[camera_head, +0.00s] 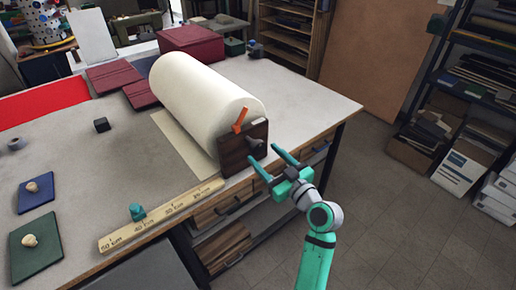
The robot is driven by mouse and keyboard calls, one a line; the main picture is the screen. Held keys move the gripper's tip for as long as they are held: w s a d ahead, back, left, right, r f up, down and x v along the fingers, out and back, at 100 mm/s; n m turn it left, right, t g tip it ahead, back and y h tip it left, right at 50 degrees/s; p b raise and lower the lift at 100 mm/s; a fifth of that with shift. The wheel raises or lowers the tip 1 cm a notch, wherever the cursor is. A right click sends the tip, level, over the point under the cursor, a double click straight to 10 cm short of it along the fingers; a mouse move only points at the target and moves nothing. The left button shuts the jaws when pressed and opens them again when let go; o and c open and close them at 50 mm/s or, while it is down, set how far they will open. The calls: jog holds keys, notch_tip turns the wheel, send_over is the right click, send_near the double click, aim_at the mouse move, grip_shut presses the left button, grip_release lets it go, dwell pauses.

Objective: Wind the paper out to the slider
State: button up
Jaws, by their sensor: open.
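A large cream paper roll (200,95) lies along the table, its near end held by a dark wooden bracket (234,150). A dark grey knob or crank (255,144) sticks out of the bracket's outer face, and an orange lever (240,119) stands above it. A short flat strip of paper (184,140) lies on the table left of the roll. A teal slider (137,212) sits on a wooden ruler (165,214) near its 40 cm mark, well left of the paper's edge. My gripper (265,156) is open and empty, its teal fingers pointing at the knob, around or just short of it; I cannot tell which.
A blue book (36,194) and a green book (36,245), each with a pale knob-like object on it, lie at the left. A small black block (102,125) and dark red books (113,76) lie further back. The grey tabletop between paper and slider is clear.

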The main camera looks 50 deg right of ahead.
aim_at(260, 150)
jog(key=shift+x, duration=2.5)
jog(key=c, duration=1.5)
jog(key=shift+m, duration=0.3)
